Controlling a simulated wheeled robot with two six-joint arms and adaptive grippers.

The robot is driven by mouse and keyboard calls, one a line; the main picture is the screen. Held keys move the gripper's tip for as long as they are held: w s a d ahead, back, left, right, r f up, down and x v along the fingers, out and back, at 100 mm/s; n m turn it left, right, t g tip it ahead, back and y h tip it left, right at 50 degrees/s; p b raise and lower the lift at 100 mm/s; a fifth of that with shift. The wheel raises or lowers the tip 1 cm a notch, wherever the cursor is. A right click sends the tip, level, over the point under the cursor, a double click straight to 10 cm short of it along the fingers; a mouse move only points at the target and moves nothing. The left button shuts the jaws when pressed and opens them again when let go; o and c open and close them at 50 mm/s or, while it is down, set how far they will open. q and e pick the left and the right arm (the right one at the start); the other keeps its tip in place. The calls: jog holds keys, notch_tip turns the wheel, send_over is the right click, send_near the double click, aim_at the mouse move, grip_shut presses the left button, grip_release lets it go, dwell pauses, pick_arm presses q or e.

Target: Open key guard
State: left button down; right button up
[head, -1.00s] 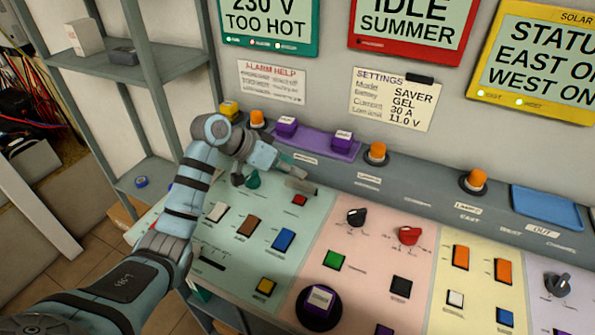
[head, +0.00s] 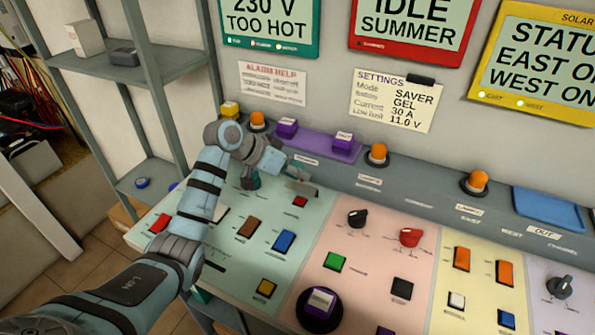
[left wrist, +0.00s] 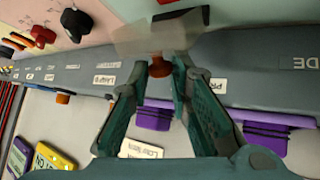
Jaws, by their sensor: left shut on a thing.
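The key guard is a small pale, see-through plate (head: 302,189) at the back of the green panel section, just behind a red square button (head: 300,202). In the left wrist view the plate (left wrist: 160,36) lies just beyond my fingertips. My left gripper (head: 290,174) reaches in from the left and is shut on the guard at its rear side. In the left wrist view the left gripper (left wrist: 170,72) has a reddish-brown piece (left wrist: 159,86) showing between its fingers. The fingers hide the grip itself, and I cannot tell the plate's exact tilt. My right gripper is not in view.
A purple tray (head: 318,143) with two purple-and-white blocks and an orange lamp (head: 377,153) stand on the ledge behind. A black knob (head: 357,217) and a red knob (head: 410,237) are to the right. A grey shelf (head: 140,70) stands at the left.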

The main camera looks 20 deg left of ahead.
pick_arm(q)
jog(key=w+r+p, duration=0.1)
jog(key=w+p, duration=0.1)
jog(key=shift+d+r+p, duration=0.1)
jog(key=shift+r+p, duration=0.1)
jog(key=shift+p, duration=0.15)
jog(key=shift+w+f+g+p, duration=0.1)
jog(key=shift+w+g+p, duration=0.2)
jog(key=shift+w+g, duration=0.25)
jog(key=shift+w+f, duration=0.1)
jog(key=shift+f, duration=0.05)
jog(key=c, duration=1.6)
grip_release()
jog(key=shift+o, duration=0.7)
jog(key=shift+f, duration=0.1)
